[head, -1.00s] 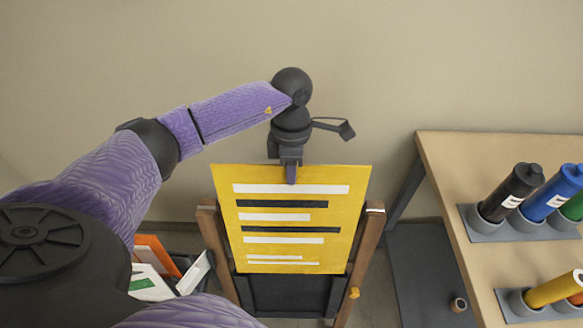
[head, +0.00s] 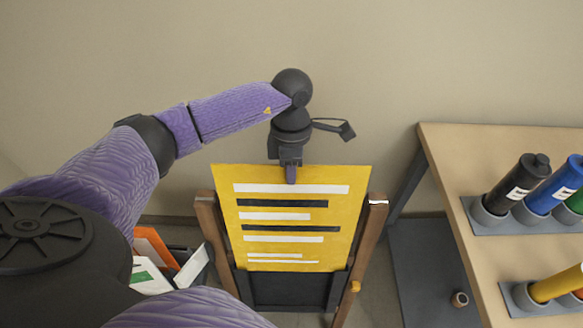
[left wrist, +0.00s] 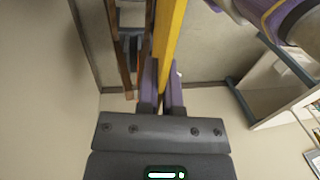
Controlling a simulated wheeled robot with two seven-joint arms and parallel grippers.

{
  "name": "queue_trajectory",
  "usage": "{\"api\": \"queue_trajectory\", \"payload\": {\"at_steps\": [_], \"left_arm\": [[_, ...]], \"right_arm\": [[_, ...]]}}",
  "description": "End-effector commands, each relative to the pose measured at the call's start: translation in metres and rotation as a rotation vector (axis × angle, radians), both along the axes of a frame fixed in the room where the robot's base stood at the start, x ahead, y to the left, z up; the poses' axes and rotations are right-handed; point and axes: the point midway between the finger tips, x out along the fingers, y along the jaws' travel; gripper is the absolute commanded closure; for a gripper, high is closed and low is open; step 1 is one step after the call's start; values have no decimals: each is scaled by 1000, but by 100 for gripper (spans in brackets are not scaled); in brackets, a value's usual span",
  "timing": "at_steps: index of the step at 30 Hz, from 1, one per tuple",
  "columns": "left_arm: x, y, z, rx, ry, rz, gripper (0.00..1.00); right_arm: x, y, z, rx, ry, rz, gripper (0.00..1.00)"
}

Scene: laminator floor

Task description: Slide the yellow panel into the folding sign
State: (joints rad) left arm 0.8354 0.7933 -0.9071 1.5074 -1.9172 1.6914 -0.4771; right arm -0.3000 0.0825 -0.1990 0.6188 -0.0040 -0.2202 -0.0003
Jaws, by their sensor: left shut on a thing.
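The yellow panel (head: 292,215), with white and black bars, hangs upright from my left gripper (head: 290,174), which is shut on its top edge. In the left wrist view the panel (left wrist: 169,32) shows edge-on between the purple fingers of my left gripper (left wrist: 161,88). The folding sign (head: 368,245) has brown wooden posts and a dark lower board. The panel's lower edge overlaps the top of that dark board, between the two posts. I cannot tell whether the panel sits in the sign's slots. My right gripper is not in view.
A wooden table (head: 450,165) stands on the right, with black, blue and yellow cylinders (head: 517,185) in grey holders. A bin of orange and white sheets (head: 155,262) is left of the sign. A wall is behind.

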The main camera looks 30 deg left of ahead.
Motion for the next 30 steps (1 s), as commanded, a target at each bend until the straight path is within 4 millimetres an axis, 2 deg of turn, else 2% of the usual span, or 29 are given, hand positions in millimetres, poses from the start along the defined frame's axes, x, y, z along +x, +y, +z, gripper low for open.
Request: {"api": "queue_trajectory", "payload": {"at_steps": [7,17,30], "left_arm": [[0,0,1,0,0,0,100],[-3,-2,-25,0,0,1,100],[-8,-5,-56,-1,1,0,100]], "right_arm": [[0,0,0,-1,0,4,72],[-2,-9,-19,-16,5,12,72],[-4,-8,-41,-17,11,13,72]]}}
